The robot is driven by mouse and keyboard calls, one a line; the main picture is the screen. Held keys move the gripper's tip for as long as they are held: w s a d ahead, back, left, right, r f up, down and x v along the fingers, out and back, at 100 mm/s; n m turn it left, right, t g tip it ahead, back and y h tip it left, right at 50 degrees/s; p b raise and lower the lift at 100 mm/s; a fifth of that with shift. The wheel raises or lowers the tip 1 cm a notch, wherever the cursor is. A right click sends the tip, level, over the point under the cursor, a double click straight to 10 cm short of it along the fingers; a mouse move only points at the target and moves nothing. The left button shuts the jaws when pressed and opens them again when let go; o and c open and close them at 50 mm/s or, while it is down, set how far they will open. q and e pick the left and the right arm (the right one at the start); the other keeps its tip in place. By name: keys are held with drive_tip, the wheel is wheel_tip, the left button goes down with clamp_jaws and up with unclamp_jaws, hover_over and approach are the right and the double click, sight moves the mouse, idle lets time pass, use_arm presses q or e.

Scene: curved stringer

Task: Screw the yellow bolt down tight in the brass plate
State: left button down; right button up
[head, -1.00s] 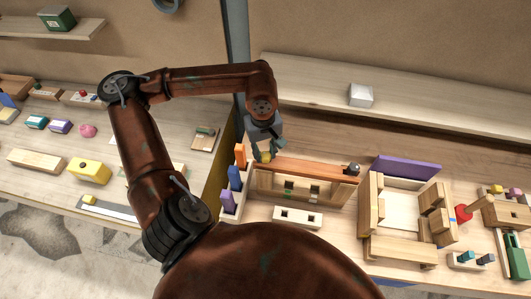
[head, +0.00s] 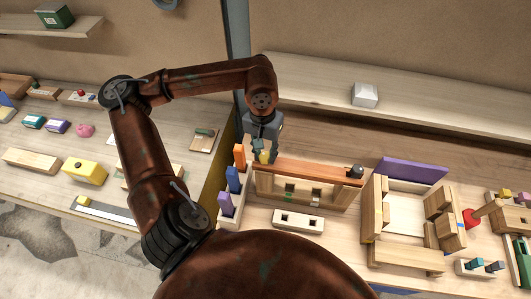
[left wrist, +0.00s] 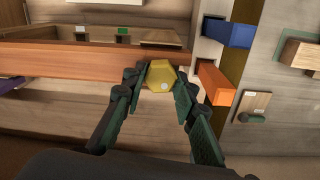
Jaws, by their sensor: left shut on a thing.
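The yellow bolt (head: 264,157) stands at the left end of the long orange-brown beam. In the left wrist view its six-sided yellow head (left wrist: 160,75) sits between the two dark green finger pads. My left gripper (head: 264,151) points down over it and is shut on it, with one pad on each side. I cannot make out the brass plate; the bolt's shank and whatever is under the head are hidden by the head and fingers. My right gripper is not in view.
The orange-brown beam (head: 310,170) runs right from the bolt to a dark round knob (head: 356,171). Orange (head: 239,157), blue (head: 233,178) and purple (head: 225,202) blocks stand close on the left. A white block with two holes (head: 298,221) lies in front.

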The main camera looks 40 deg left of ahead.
use_arm(q)
drive_tip(key=c, duration=1.5)
unclamp_jaws()
drive_tip(key=shift+s+a, duration=0.15)
drive_tip(key=shift+o, duration=0.2)
drive_tip(key=shift+r, duration=0.1)
wheel_tip(320, 180, up, 12)
drive_tip(key=shift+a, duration=0.15)
